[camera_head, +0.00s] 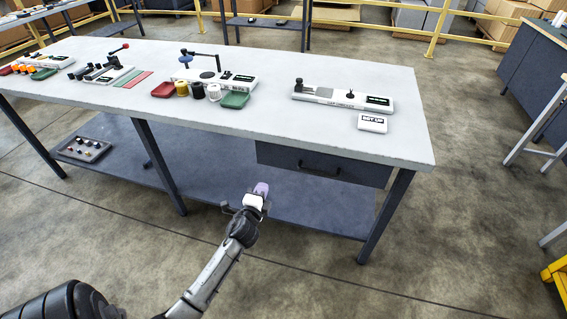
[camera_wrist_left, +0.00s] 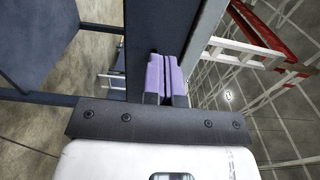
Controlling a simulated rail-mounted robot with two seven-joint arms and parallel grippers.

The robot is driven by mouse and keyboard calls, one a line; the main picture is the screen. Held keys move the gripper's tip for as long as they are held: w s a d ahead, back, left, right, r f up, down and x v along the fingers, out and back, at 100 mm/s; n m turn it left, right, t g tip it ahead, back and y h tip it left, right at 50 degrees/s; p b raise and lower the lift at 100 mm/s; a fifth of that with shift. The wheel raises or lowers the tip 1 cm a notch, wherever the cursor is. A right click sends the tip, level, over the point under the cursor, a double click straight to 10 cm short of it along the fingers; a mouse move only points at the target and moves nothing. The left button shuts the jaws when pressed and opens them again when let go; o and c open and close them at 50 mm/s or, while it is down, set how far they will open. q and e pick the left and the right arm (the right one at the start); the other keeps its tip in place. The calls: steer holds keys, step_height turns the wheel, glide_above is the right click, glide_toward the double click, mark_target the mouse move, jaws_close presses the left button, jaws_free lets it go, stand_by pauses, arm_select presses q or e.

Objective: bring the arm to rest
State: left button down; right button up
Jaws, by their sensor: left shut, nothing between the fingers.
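My left gripper (camera_head: 261,189) is in front of the workbench (camera_head: 300,136), below the level of its top and over the floor side of the lower shelf, as the head view shows it. Its purple fingers are together with nothing between them; they also show closed in the left wrist view (camera_wrist_left: 166,76). My left arm comes in from the bottom left and reaches up to the gripper. My right gripper is in neither view.
A drawer (camera_head: 320,167) hangs under the bench top, right of the gripper. The lower shelf (camera_head: 215,185) carries a grey tray (camera_head: 83,149). Open floor (camera_head: 440,230) lies right.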

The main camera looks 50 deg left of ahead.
arm_select(q)
steer(key=shift+r, duration=0.1)
steer(key=s+f+n+g, duration=0.3)
steer(key=s+n+g, duration=0.3)
steer(key=n, duration=0.5)
steer(key=s+d+r+g+h+p, duration=0.1)
steer(key=s+d+r+h+p, duration=0.15)
steer(key=d, duration=0.65)
steer(key=s+d+r+m+g+h+p, duration=0.1)
steer(key=s+d+r+h+p, duration=0.2)
steer(key=d, duration=0.6)
steer(key=s+d+r+g+h+p, duration=0.1)
steer(key=s+d+r+h+p, duration=0.25)
steer(key=d, duration=0.55)
steer(key=s+d+m+g+h+p, duration=0.1)
steer(key=s+d+g+h+p, duration=0.2)
steer(key=s, duration=0.8)
step_height(320, 180, up, 37)
steer(key=w+t+y+p, duration=0.1)
steer(key=p, duration=3.6)
steer(key=shift+r+p, duration=0.2)
steer(key=shift+p, duration=0.15)
